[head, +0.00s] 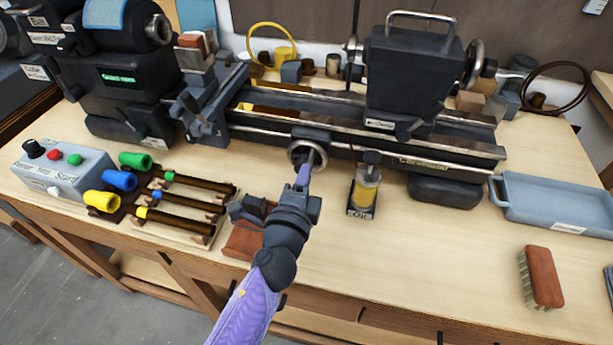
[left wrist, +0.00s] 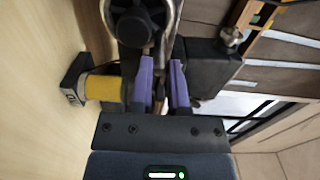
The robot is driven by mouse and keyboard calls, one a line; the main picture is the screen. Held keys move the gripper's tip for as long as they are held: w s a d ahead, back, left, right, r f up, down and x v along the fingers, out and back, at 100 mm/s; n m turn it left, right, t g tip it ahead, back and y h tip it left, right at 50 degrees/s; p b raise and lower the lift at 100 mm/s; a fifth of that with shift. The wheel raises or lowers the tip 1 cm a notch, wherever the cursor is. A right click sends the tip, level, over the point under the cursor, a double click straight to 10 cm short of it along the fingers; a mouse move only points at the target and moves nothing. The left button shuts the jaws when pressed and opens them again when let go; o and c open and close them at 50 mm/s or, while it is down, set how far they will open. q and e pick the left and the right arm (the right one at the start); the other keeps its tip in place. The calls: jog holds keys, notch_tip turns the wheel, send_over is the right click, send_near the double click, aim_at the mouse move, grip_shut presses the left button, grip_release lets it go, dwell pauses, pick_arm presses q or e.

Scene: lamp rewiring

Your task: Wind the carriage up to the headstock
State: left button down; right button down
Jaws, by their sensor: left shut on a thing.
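The lathe's dark headstock (head: 118,88) stands at the left end of the bed in the head view. The dark grey carriage (head: 203,112) sits across the bed just right of it; the exact gap is hard to tell. A round metal handwheel (head: 297,162) is on the front of the lathe, right of the carriage. My left gripper (head: 304,176) is at this wheel, shut on its handle, which the fingers mostly hide. In the left wrist view, the purple fingers (left wrist: 163,88) are just below the wheel (left wrist: 108,14). My right gripper is not in view.
A small oil bottle (head: 365,190) stands close right of my left gripper. A rack of capped rods (head: 205,235) and a control box (head: 62,172) lie left. The tailstock (head: 405,75), blue tray (head: 555,200) and brush (head: 541,275) are right.

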pick_arm(q)
jog(key=shift+w+a+r, duration=0.2)
jog(key=shift+a+r, duration=0.15)
jog(key=shift+r, duration=0.3)
jog(key=c, duration=1.3)
grip_release()
jog(key=shift+w+a+f, duration=0.15)
jog(key=shift+w+a, duration=0.15)
jog(key=shift+a, duration=0.45)
jog(key=shift+c, duration=0.2)
jog(key=shift+w+a+f, duration=0.15)
jog(key=shift+a+f, duration=0.35)
jog(key=shift+a, duration=0.3)
grip_shut()
jog(key=shift+s+f+b, duration=0.2)
jog(key=shift+f+b, duration=0.1)
jog(key=shift+f, duration=0.05)
jog(key=shift+d, duration=0.1)
jog(key=shift+s+d+f, duration=0.1)
jog(key=shift+f, duration=0.15)
jog(key=shift+o, duration=0.2)
grip_release()
